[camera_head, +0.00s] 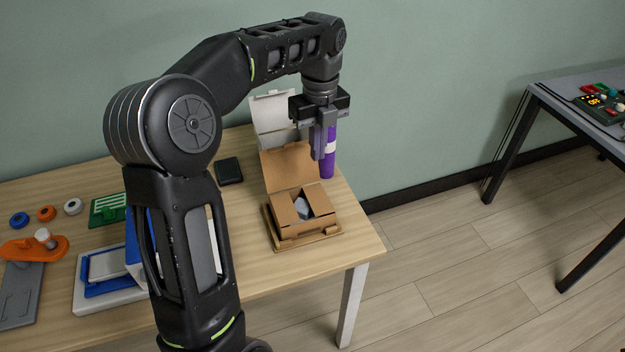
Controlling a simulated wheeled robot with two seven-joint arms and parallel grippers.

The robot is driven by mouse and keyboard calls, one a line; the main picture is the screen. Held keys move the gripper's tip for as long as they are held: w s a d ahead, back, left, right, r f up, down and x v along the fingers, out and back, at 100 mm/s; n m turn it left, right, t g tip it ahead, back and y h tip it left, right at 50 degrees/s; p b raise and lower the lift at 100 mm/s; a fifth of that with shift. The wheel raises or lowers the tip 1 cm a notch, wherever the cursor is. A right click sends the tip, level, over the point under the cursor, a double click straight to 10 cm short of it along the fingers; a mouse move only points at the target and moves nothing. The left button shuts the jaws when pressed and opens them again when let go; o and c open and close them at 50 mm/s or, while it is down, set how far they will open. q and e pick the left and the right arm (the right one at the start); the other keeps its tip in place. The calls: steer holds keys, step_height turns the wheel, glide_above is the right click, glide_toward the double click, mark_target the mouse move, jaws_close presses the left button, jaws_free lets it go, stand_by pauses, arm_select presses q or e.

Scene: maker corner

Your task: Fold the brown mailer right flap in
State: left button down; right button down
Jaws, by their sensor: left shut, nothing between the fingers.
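The brown mailer (287,231) is an open cardboard box near the right end of the wooden table. Its large lid (288,166) stands up at the back. Its right flap (320,203) and left flap (283,212) show beside the opening, and how far each is folded is too small to tell. A pale grey item (303,208) lies inside. My left gripper (318,157) is shut and empty, pointing down above and behind the box's right side, apart from the flap. It partly hides the lid and a purple cylinder. My right gripper is not in view.
The purple cylinder (328,165) stands behind the box, and a white open box (272,115) is at the back. A black block (229,170) lies left of the mailer. Printed parts and a blue-white tray (95,300) fill the left. Another table (560,85) stands right.

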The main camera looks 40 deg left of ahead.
mark_target(311, 201)
arm_select(q)
steer(key=shift+s+a+m, duration=0.2)
steer(key=shift+a+m, duration=0.2)
steer(key=shift+m, duration=0.3)
steer(key=shift+f, duration=0.1)
steer(key=f, duration=1.3)
steer(key=shift+s+a+f, duration=0.15)
steer(key=shift+s+f, duration=0.1)
steer(key=shift+f, duration=0.15)
